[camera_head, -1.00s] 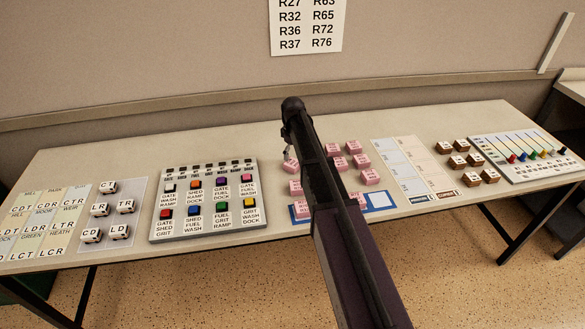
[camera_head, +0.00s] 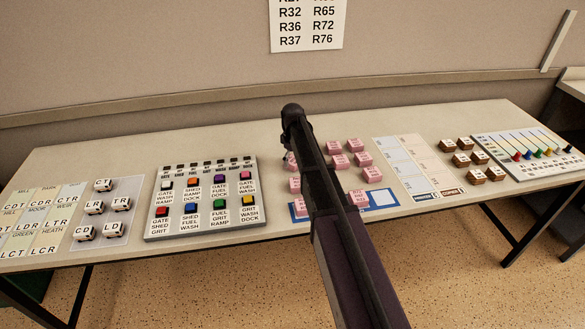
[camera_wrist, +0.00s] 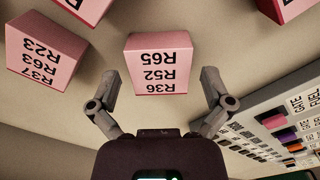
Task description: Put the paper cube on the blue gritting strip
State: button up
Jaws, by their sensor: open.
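Several pink lettered cubes lie on the table. One cube reading R65, R52, R36 (camera_wrist: 158,62) is between the fingers of my open gripper (camera_wrist: 160,88) in the wrist view, with a gap on both sides. In the head view, my gripper (camera_head: 288,155) is at the back left of the pink group and largely hides a cube there. A blue strip (camera_head: 297,219) lies at the table's front. It carries pink cubes, one of them (camera_head: 357,199) right of my arm, and a pale empty square near its right end. My arm hides its middle. I cannot tell which cube is the paper one.
Another pink cube (camera_wrist: 45,52) stands left of the fingers in the wrist view. A grey button panel (camera_head: 151,222) is to the left, with white lettered blocks beyond. Pale cards (camera_head: 405,165), brown blocks (camera_head: 463,161) and a slider board (camera_head: 520,172) are to the right.

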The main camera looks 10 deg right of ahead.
aim_at(293, 160)
jog(key=shift+f, duration=0.5)
jog(key=c, duration=1.1)
jog(key=shift+c, duration=0.3)
jog(key=shift+r, duration=0.25)
notch_tip(293, 160, up, 4)
jog(key=p, duration=0.3)
jog(key=shift+f+p, duration=0.15)
jog(key=shift+p, duration=0.2)
jog(key=s, duration=0.5)
jog(key=s+a, duration=0.1)
jog(key=s, duration=0.4)
jog(key=s+p, duration=0.1)
jog(key=s, duration=0.5)
jog(key=shift+a+r, duration=0.3)
jog(key=shift+r, duration=0.1)
